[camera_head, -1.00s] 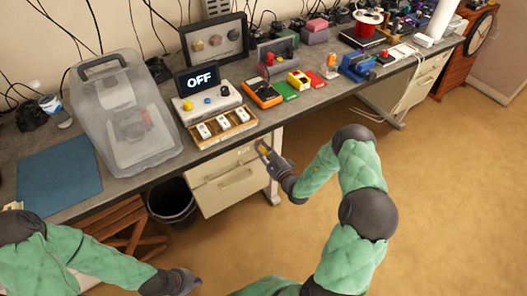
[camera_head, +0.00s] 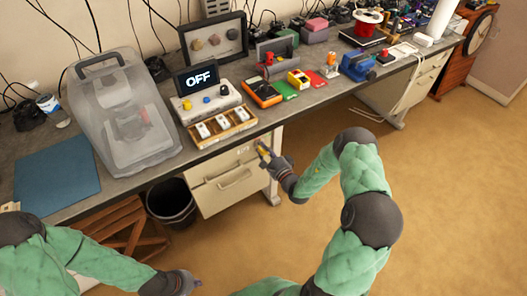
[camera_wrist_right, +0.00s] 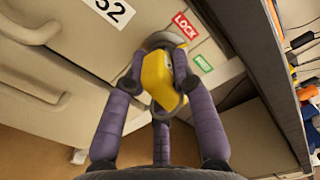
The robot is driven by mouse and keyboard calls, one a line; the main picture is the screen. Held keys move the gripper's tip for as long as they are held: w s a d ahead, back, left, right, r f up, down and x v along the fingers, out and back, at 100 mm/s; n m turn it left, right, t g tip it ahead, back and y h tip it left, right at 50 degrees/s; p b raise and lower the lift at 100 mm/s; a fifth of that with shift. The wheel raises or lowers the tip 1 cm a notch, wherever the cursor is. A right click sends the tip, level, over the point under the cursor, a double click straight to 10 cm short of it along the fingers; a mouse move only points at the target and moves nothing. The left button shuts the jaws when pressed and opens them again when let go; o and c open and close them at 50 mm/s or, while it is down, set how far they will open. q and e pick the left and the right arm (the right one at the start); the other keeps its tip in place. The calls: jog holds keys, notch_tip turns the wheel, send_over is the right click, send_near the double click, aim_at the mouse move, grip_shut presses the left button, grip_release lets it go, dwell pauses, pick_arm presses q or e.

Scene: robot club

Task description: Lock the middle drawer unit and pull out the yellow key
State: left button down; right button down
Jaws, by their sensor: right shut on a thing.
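The middle drawer unit (camera_head: 222,188) is a cream cabinet under the desk, with its drawers shut. In the right wrist view its front (camera_wrist_right: 78,60) carries a label ending in 2, a red LOCK label (camera_wrist_right: 185,25) and a green label (camera_wrist_right: 203,64). My right gripper (camera_head: 265,155) is at the top right of this front. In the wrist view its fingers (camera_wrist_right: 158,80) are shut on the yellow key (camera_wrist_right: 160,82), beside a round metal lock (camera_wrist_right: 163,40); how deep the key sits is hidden. My left gripper (camera_head: 192,284) is low at the left, away from the unit; its fingers are too small to read.
The desk (camera_head: 150,178) edge runs just above the unit. A black bin (camera_head: 171,203) and a wooden crate (camera_head: 125,235) stand left of it. A second drawer unit (camera_head: 425,82) is farther right. The floor right of the middle unit is clear.

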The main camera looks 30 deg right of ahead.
jog(key=shift+w+d+r+n, duration=0.25)
jog(key=shift+d+r+n, duration=0.2)
jog(key=shift+d, duration=0.2)
jog(key=c, duration=2)
grip_release()
jog(key=shift+n, duration=0.45)
jog(key=shift+s+f, duration=0.1)
jog(key=shift+s, duration=0.85)
grip_shut()
jog(key=shift+s+a+f+p, duration=0.15)
jog(key=shift+s+p, duration=0.15)
jog(key=shift+s, duration=0.45)
jog(key=shift+s+a+f, duration=0.1)
jog(key=shift+s, duration=0.65)
